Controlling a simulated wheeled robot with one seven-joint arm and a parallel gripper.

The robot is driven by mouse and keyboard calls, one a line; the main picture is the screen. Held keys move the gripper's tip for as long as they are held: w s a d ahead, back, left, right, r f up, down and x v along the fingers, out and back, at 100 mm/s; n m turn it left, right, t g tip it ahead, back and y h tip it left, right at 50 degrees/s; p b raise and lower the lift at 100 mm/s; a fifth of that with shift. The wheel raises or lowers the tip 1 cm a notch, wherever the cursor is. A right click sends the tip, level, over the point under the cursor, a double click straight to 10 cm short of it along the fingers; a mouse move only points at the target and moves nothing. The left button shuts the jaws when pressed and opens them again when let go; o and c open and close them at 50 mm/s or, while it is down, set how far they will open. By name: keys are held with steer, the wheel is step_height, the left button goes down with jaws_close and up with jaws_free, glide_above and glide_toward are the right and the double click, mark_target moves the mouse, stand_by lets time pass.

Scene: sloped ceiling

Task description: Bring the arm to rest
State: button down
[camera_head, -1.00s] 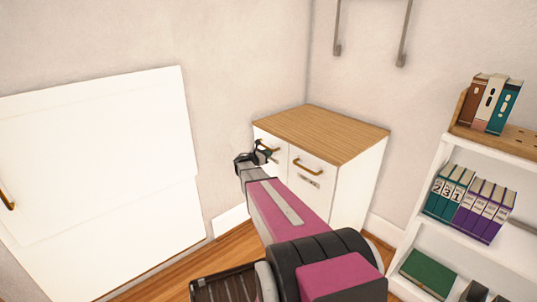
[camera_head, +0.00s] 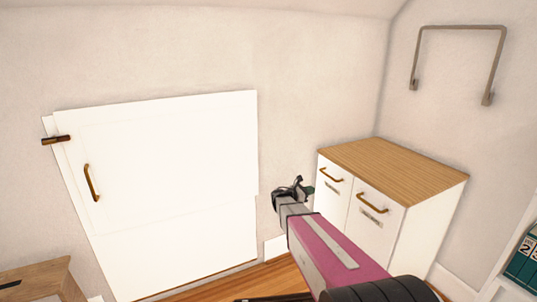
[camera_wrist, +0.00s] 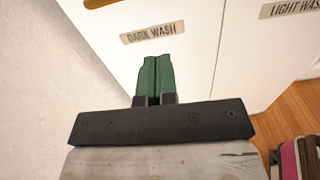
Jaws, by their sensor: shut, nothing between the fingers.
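My arm (camera_head: 335,250), pink and grey, reaches forward from the bottom right of the head view. My gripper (camera_head: 303,187) is at its far end, just left of the white cabinet. In the wrist view, my gripper (camera_wrist: 157,78) shows two green fingers pressed together with nothing between them. They point toward the cabinet front (camera_wrist: 190,65), below a label reading DARK WASH (camera_wrist: 152,32). Whether the fingertips touch the cabinet cannot be told.
The white cabinet (camera_head: 425,230) has a wooden top and brass handles. A white wall door (camera_head: 165,190) with a brass handle stands at left. A wooden piece (camera_head: 35,280) is at bottom left. A shelf with binders (camera_head: 525,255) is at right. Wood floor (camera_head: 240,283) shows between.

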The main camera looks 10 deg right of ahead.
steer(key=s+a+f+m+g+y, duration=0.1)
steer(key=s+f+m+g+y, duration=0.1)
steer(key=s+m+y, duration=0.4)
steer(key=s+a+f+m+g+y, duration=0.1)
steer(key=s+f+m+g, duration=0.3)
steer(key=s, duration=0.5)
steer(key=s+a+r+m+y, duration=0.1)
steer(key=s+a+m+y, duration=0.8)
steer(key=s+a+m, duration=0.2)
steer(key=shift+s+a+r+y, duration=0.15)
steer(key=shift+s+a+y, duration=0.15)
steer(key=shift+s, duration=0.35)
